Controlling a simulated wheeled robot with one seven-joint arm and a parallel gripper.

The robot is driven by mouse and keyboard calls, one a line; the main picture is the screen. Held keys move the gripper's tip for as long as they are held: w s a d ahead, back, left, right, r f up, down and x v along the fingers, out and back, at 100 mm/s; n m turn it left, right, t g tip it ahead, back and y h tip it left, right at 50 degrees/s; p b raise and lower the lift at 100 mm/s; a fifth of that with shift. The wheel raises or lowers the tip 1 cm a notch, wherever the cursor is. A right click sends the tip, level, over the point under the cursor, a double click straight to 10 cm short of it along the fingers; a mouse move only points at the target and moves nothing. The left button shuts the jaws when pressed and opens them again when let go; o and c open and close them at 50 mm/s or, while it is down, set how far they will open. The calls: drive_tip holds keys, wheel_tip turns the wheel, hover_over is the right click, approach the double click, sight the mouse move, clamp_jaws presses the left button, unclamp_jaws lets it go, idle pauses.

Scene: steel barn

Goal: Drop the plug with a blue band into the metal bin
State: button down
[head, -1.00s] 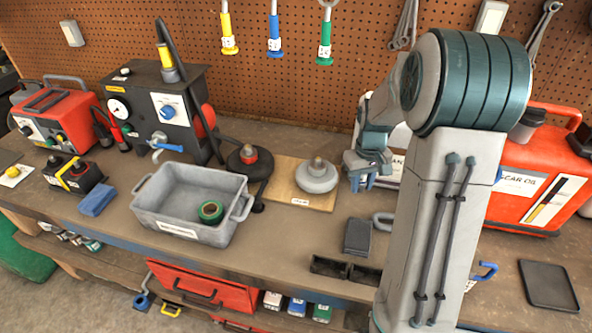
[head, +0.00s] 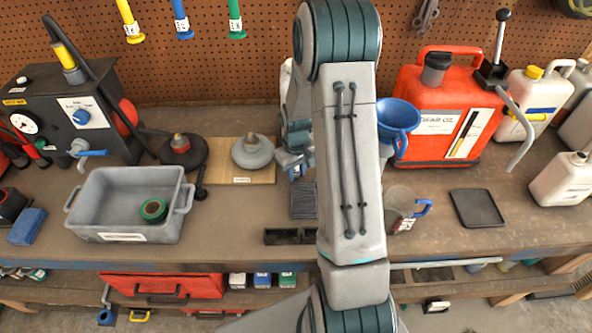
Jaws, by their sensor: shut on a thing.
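The metal bin (head: 180,230) is a grey open tub with side handles and a front label, on the left part of the bench. My gripper (head: 296,168) is low over the bench, right of the bin and just right of a wooden board, partly hidden by my own arm. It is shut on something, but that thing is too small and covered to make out. I cannot pick out a plug with a blue band anywhere in view.
A grey round piece with a brassy top (head: 252,153) sits on the wooden board (head: 262,177). A dark round piece with a red band (head: 182,152) stands between it and the bin. A blue funnel (head: 397,118) and red can (head: 440,120) stand right of my arm.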

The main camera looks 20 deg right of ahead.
drive_tip(key=shift+f, duration=0.1)
drive_tip(key=c, duration=1.5)
unclamp_jaws()
drive_tip(key=shift+f, duration=0.1)
drive_tip(key=shift+c, duration=0.2)
drive_tip(key=o, duration=0.4)
drive_tip(key=shift+r, duration=0.2)
